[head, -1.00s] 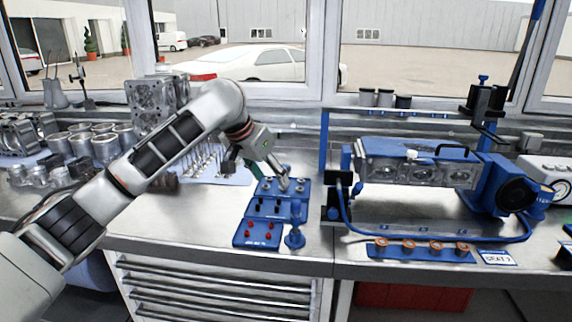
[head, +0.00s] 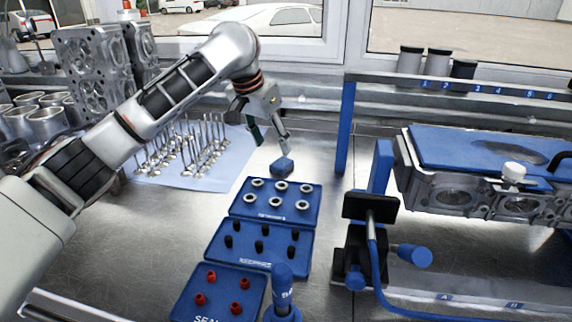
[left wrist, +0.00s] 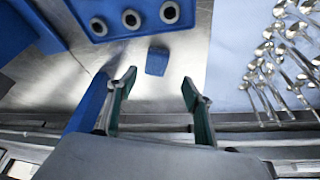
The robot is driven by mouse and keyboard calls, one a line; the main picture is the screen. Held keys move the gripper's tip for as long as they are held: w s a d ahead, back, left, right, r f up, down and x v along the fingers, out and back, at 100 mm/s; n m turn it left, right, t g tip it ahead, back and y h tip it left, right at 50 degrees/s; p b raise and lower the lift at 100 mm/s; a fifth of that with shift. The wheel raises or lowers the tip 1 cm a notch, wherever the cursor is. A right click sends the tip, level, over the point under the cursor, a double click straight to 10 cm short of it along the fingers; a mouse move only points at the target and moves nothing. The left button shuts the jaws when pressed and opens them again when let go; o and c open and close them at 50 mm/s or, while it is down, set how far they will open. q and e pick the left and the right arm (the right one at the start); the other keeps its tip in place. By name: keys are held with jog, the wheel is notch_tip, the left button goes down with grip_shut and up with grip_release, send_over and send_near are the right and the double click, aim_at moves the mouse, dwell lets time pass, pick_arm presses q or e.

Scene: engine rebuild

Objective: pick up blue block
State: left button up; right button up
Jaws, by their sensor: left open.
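The small blue block (head: 282,166) lies on the steel bench just behind the far edge of the blue tray set. My left gripper (head: 271,146) is open and empty, with its fingertips close to the block in the head view. In the left wrist view the block (left wrist: 157,61) lies just beyond the gap between the two spread fingers (left wrist: 159,86), apart from both. My right gripper is in neither view now.
The blue trays (head: 307,207) hold rings, black pieces and red pieces. A white sheet with several valves (head: 185,150) lies left of the block. A blue stand (head: 346,130) and clamp stand right. Bare bench surrounds the block.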

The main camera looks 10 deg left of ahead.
aim_at(280, 163)
pick_arm(q)
jog(key=shift+b+x, duration=0.4)
jog(key=shift+x, duration=0.7)
jog(key=b+x, duration=0.2)
jog(key=x, duration=0.1)
jog(key=s+b+x, duration=0.1)
jog(key=x, duration=0.1)
jog(key=shift+w+d+f, duration=0.1)
jog(key=shift+d+f, duration=0.15)
jog(key=shift+f, duration=0.05)
jog(key=shift+w+f+b, duration=0.15)
jog(key=shift+b, duration=0.15)
jog(key=shift+r, duration=0.4)
jog(key=c, duration=1)
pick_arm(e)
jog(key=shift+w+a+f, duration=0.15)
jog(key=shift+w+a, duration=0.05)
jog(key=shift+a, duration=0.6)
